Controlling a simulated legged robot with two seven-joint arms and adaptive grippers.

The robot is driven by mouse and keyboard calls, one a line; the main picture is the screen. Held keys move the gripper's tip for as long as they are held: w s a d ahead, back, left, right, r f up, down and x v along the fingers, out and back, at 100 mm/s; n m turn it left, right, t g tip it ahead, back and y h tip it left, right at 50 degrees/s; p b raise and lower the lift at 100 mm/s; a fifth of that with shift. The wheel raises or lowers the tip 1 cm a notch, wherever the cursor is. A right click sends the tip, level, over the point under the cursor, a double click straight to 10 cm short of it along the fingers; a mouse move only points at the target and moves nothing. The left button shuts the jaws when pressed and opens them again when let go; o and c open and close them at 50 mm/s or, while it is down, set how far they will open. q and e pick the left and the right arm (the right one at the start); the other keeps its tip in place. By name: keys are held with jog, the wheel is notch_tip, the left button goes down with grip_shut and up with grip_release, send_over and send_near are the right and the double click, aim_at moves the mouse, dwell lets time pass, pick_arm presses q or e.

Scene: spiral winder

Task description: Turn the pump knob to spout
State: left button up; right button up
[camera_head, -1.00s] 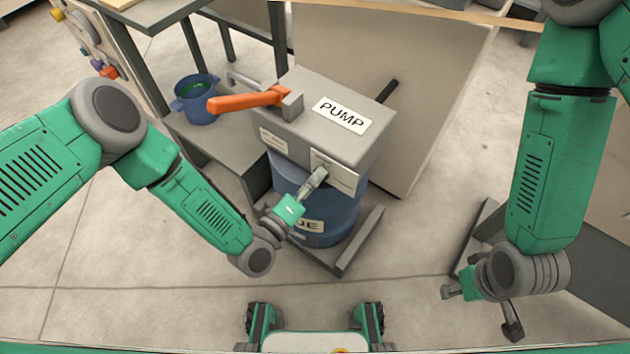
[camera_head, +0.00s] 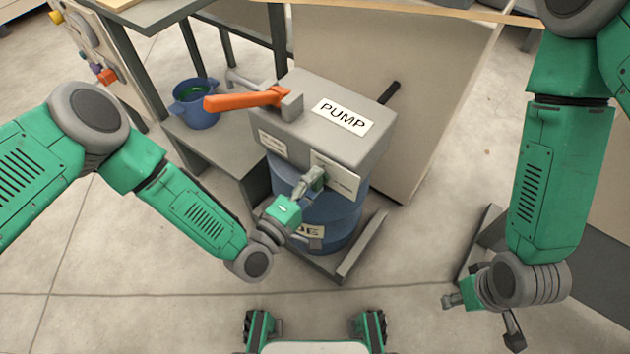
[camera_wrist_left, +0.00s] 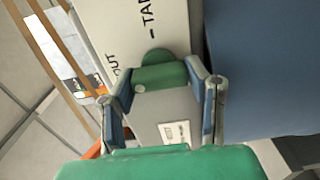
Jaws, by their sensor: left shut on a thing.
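The pump (camera_head: 378,128) is a grey box on a blue drum (camera_head: 340,217). A pale plate (camera_head: 340,172) with lettering is on its front face. In the left wrist view the green knob (camera_wrist_left: 160,75) is a bar in front of a round disc, beside lettering ending in "OUT" and beginning "TAN". My left gripper (camera_head: 314,178) is at this plate, and its fingers (camera_wrist_left: 161,78) are shut on the knob, one at each end of the bar. The gripper mostly hides the knob in the head view. My right gripper (camera_head: 483,318) hangs low at the right, open and empty.
A blue pot (camera_head: 196,104) stands on a low shelf below the spout. A panel (camera_head: 440,100) stands behind the pump. The floor in front is clear.

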pick_arm(q)
jog(key=shift+a+f, duration=0.2)
jog(key=o, duration=1.2)
jog(key=shift+w, duration=0.1)
jog(key=shift+c, duration=0.2)
